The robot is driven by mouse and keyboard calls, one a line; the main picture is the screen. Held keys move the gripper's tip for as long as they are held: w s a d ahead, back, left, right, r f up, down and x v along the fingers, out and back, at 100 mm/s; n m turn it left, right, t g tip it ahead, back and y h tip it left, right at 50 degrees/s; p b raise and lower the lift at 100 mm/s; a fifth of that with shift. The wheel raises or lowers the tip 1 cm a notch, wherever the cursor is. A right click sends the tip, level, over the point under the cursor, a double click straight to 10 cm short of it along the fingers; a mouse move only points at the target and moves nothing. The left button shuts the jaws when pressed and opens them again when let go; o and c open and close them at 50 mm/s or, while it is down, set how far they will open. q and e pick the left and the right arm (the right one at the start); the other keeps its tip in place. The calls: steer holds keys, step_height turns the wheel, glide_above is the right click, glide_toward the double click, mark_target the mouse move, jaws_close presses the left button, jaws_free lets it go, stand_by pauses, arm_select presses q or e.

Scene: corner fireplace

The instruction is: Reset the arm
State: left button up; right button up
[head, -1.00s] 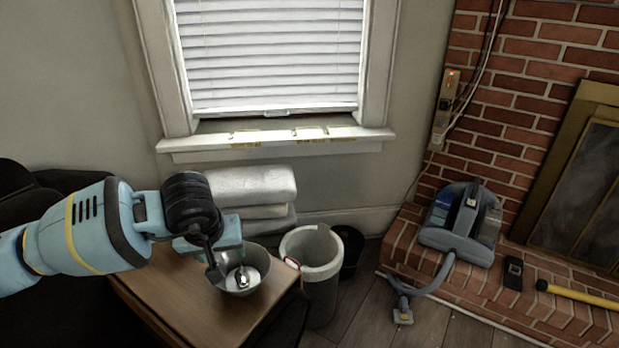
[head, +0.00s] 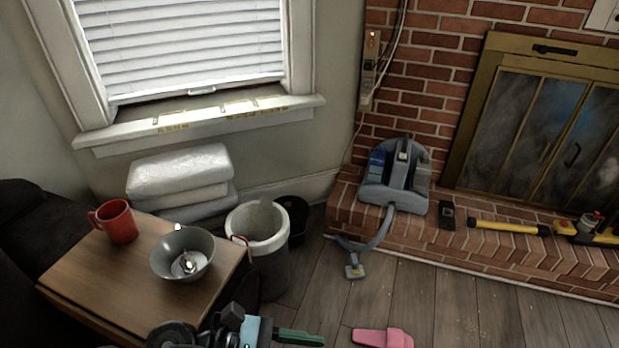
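My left gripper (head: 236,326) shows only in part at the bottom edge of the head view, low in front of the wooden side table (head: 112,279). Its fingers are cut off or hidden, so I cannot tell whether it is open or shut. It is apart from the grey bowl (head: 160,266), which stands upright on the table. A shiny metal object (head: 188,263) lies in the bowl. A red mug (head: 117,222) stands at the table's back left. My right gripper is not in view.
A grey bin (head: 266,265) stands right of the table, with a black bin (head: 297,215) behind it. A blue-grey vacuum (head: 396,178) sits on the brick hearth. A pink item (head: 383,338) and a dark green item (head: 298,338) show at the bottom. Mid-floor is clear.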

arm_select(q)
steer(key=s+a+f+m+t+y, duration=0.3)
steer(key=a+f+m+t+y, duration=0.3)
steer(key=m, duration=1)
steer(key=s+a+f+m+t+y, duration=0.25)
steer(key=a+f+m+t, duration=0.45)
steer(key=m, duration=1)
steer(key=s+a+f+n+g+y, duration=0.3)
steer(key=s+f+n, duration=0.25)
steer(key=s, duration=0.45)
steer(key=s+a+f+n+g+y, duration=0.25)
steer(key=s+f+n, duration=0.25)
steer(key=s+n, duration=0.3)
steer(key=w+r+t+p, duration=0.1)
steer(key=w+r+p, duration=0.1)
steer(key=r+p, duration=0.7)
steer(key=w+a+r+t+p, duration=0.1)
steer(key=w+r+p, duration=0.1)
steer(key=r+p, duration=0.7)
steer(key=shift+r+m, duration=0.45)
steer(key=shift+r, duration=0.1)
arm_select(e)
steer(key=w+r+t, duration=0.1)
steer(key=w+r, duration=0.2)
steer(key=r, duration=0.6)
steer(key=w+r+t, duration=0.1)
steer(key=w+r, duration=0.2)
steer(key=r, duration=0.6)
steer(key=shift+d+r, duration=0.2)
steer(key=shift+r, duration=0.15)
